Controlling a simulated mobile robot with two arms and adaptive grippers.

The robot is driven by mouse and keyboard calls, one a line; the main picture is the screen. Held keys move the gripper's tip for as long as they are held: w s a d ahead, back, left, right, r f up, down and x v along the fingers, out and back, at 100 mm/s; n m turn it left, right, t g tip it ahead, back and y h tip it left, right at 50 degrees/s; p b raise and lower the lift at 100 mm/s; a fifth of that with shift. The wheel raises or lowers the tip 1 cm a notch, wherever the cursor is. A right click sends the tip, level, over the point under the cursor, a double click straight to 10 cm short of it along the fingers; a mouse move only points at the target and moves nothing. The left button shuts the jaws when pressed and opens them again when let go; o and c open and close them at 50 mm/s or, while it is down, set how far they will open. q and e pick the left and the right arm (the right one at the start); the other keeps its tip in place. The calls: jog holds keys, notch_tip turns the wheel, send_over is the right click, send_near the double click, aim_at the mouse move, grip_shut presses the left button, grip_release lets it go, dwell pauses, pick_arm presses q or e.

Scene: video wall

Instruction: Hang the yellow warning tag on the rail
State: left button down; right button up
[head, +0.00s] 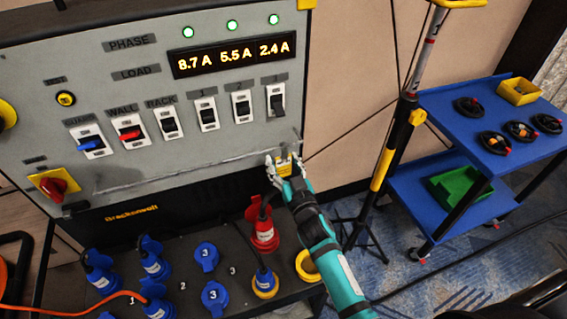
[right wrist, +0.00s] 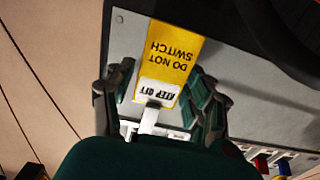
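The yellow warning tag (head: 284,169) is at the right end of the thin grey rail (head: 180,176) along the panel's lower edge. In the right wrist view the tag (right wrist: 172,62) appears upside down, reading DO NOT SWITCH and KEEP OFF, with a white stem at its header. My right gripper (head: 284,160) is around the tag, with one finger on each side. Its fingers look spread, with small gaps beside the tag. Whether the white stem is hooked over the rail is hidden by the gripper. My left gripper is not in view.
The grey switch panel (head: 95,50) rises behind the rail, with several rocker switches above it. Blue and red plugs (head: 263,236) stand on the dark ledge below. A tripod stand (head: 385,165) and a blue cart (head: 440,100) are to the right.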

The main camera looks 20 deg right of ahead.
jog(key=shift+o, duration=1)
